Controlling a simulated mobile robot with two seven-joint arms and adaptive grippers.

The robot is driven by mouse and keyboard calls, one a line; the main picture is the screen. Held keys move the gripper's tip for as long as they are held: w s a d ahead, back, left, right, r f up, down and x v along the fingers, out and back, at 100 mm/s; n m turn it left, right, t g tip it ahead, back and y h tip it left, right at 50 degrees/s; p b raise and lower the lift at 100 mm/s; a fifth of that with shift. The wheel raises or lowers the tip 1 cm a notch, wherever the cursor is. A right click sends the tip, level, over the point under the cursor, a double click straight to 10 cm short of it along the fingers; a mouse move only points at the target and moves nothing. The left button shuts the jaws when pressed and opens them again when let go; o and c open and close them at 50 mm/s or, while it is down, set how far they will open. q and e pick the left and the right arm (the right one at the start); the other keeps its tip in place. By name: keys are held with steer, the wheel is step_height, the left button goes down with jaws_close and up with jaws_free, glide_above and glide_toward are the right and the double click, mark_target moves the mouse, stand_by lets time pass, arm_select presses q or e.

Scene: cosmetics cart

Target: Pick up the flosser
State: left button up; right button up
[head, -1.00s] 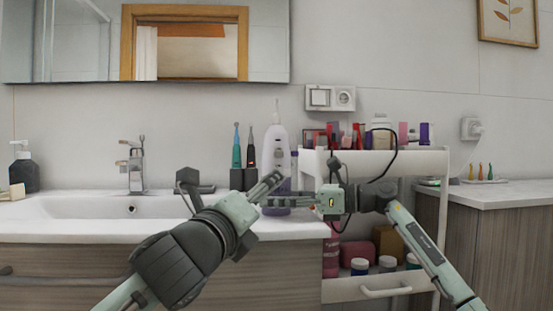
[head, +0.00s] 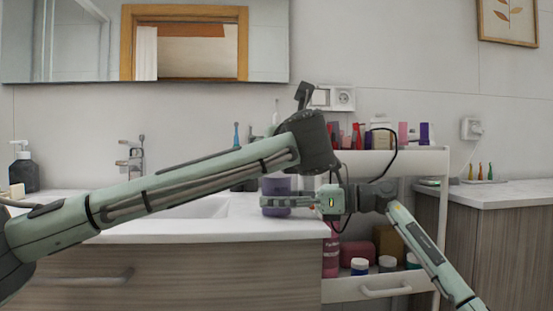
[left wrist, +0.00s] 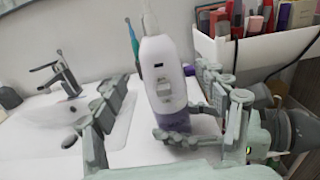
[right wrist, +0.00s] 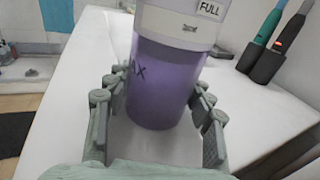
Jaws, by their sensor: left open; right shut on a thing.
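The flosser has a white upper body and a translucent purple tank. In the head view its tank (head: 276,187) shows by the sink counter's right end, with its upper body hidden behind my left arm. My right gripper (right wrist: 160,108) is shut on the flosser's purple tank (right wrist: 165,75), a finger on each side. I cannot tell whether its base touches the counter. My left gripper (left wrist: 163,80) is open, and the white body (left wrist: 164,70) appears between its fingers in the left wrist view. Its fingers are largely hidden in the head view.
Two electric toothbrushes in a dark holder (right wrist: 262,62) stand near the flosser. The sink counter (head: 250,228) has a faucet (head: 134,158) at left. A white cart (head: 430,160) with cosmetics stands to the right. The mirror wall is behind.

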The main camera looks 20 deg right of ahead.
arm_select(q)
steer(key=shift+w+d+r, duration=0.1)
steer(key=shift+w+d, duration=0.1)
steer(key=shift+w, duration=0.95)
steer(key=shift+w+d+r, duration=0.1)
steer(key=shift+w+d, duration=0.15)
steer(key=shift+w, duration=0.9)
steer(key=shift+w+d+r, duration=0.1)
steer(key=shift+w+d, duration=0.1)
steer(key=shift+w, duration=0.95)
steer(key=shift+c, duration=0.6)
steer(key=c, duration=1.2)
